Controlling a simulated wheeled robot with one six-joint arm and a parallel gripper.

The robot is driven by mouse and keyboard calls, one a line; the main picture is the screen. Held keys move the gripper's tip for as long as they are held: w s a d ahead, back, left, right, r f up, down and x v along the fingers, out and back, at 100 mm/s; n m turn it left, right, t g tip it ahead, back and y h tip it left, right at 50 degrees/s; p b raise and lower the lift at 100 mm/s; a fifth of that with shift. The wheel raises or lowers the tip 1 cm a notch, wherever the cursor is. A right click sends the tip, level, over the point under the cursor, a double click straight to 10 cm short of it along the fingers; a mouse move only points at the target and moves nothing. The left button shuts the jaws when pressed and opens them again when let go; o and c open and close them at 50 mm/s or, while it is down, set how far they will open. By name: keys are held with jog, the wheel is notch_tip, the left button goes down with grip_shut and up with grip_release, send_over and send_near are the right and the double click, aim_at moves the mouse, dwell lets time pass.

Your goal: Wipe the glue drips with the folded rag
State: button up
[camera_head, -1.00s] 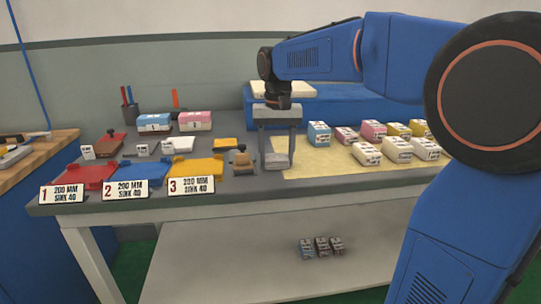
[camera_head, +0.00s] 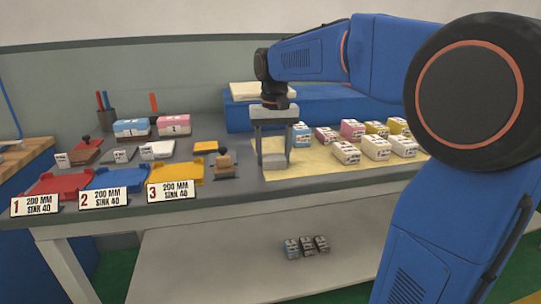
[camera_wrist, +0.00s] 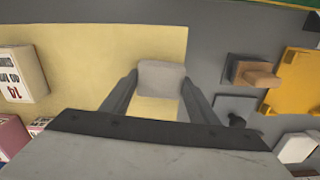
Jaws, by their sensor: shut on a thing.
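My gripper (camera_head: 274,153) points down over the left part of the pale yellow sheet (camera_head: 330,168) on the grey bench. It is shut on a small grey block-like piece, which I take for the folded rag (camera_wrist: 161,79). In the wrist view the rag sits between the two finger ends, with yellow sheet behind it and grey bench to the right. In the head view I cannot tell whether the rag touches the sheet. I cannot make out any glue drips in either view.
A wooden-handled tool (camera_head: 225,164) stands left of my gripper, beside a yellow tray (camera_head: 180,174). A blue mattress-like slab (camera_head: 330,105) lies behind. The sheet's front strip is clear.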

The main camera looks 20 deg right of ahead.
jog(key=shift+r, duration=0.1)
jog(key=shift+r, duration=2.95)
jog(key=shift+r, duration=1.5)
